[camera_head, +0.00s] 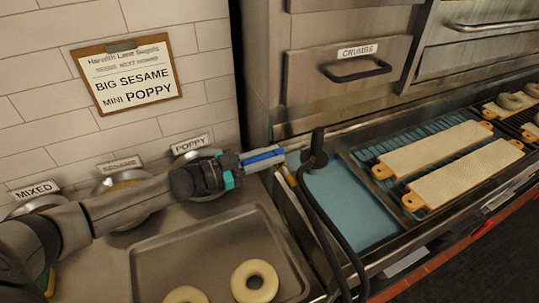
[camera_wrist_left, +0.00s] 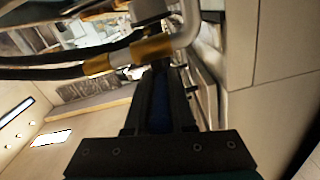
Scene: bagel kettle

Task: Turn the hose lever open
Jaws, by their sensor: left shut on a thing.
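My left gripper (camera_head: 270,158) reaches in from the left and is shut on the blue hose lever, at the corner by the sink-like trough. A blue strip (camera_head: 263,156) shows between its fingers in the head view, and dark blue (camera_wrist_left: 160,103) shows between the fingers in the left wrist view. Just beyond, brass fittings (camera_wrist_left: 152,48) and a silver pipe (camera_wrist_left: 190,22) show in the wrist view. A black hose (camera_head: 327,235) hangs down over the blue-bottomed trough (camera_head: 350,200). The fingers hide much of the lever and its pivot. My right gripper is not in view.
A metal tray (camera_head: 165,258) with bagels (camera_head: 254,281) lies below my left arm. Topping bowls (camera_head: 122,180) line the tiled wall. Boards (camera_head: 433,150) lie on a rack at right. A "CRUMBS" drawer (camera_head: 345,75) stands behind the trough.

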